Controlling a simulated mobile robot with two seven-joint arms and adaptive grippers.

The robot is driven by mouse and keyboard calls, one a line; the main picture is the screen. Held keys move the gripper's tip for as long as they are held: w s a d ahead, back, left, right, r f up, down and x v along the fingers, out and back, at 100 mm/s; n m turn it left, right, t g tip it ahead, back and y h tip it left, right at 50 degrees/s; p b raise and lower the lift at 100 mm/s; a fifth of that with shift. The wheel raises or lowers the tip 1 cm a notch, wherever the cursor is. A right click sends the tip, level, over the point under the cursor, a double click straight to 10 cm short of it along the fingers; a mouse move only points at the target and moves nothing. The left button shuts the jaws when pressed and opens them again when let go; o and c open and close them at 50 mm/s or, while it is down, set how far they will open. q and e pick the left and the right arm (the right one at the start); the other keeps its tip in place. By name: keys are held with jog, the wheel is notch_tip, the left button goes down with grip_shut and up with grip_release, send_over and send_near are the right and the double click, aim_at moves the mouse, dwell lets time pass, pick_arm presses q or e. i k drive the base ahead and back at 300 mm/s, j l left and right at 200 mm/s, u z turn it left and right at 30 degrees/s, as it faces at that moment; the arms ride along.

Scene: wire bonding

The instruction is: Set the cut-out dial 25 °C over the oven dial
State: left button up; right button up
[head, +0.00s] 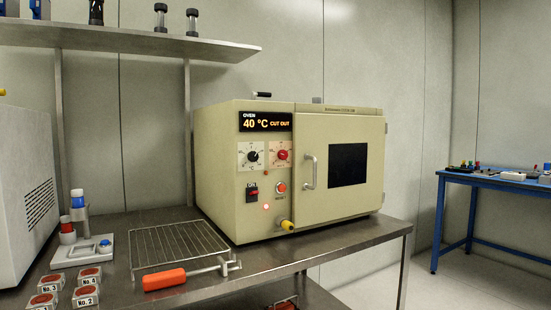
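The cream oven (218,174) stands on a steel bench, its door shut. Its display (265,122) reads "OVEN 40 °C CUT OUT" in orange. The scale marks are too small to read, so I cannot tell the settings or confirm by label which is the cut-out dial. Neither of my grippers is in view.
Below the dials are a black switch (252,192), a red reset button (281,187), a lit lamp (266,207) and a yellow-tipped fitting (288,225). A door handle (310,172) sticks out. A wire rack (175,243) and orange-handled tool (165,279) lie in front, left.

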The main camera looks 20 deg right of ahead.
aim_at(282, 154)
jog(key=i+l+u, duration=0.1)
jog(key=l, duration=0.6)
jog(key=i+l+u, duration=0.1)
jog(key=l, duration=0.6)
jog(key=i+l+u, duration=0.1)
jog(key=l, duration=0.6)
jog(key=i+l+u, duration=0.1)
jog(key=l, duration=0.6)
jog(key=i, duration=0.1)
